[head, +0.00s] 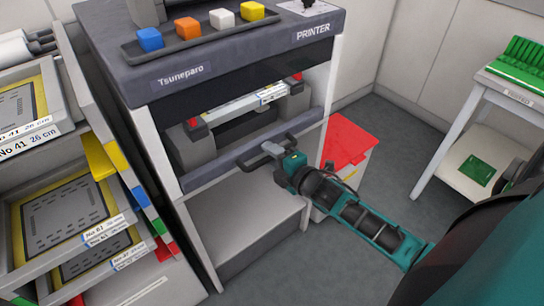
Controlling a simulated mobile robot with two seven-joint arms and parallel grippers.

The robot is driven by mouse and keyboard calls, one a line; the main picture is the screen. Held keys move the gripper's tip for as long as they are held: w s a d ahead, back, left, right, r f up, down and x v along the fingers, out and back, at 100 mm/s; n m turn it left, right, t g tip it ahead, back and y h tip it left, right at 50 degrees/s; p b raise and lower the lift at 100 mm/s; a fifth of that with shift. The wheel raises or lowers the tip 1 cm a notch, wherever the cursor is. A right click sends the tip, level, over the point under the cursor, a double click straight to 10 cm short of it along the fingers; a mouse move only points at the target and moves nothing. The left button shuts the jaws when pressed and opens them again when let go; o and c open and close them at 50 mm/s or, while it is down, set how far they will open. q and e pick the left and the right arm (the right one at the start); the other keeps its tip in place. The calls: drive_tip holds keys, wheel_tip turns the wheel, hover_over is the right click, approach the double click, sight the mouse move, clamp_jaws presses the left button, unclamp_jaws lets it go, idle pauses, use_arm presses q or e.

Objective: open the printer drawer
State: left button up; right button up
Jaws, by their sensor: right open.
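The printer (215,70) is a dark grey and white machine with a "PRINTER" label at its front right corner. Inside its open front, a light bar with a white label (270,94) lies across dark side blocks. Below is a dark lower front panel (215,172), which I take as the drawer; it looks flush with the frame. My left gripper is out of view.
Colored blocks stand on a tray (200,38) on the printer. A trolley rack with labelled trays (70,225) is close on the left. A red-topped bin (347,142) stands right of the printer. A white table (500,95) with green boards is far right. Floor between is clear.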

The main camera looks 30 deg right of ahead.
drive_tip(key=shift+w, duration=0.15)
clamp_jaws()
idle(0.4)
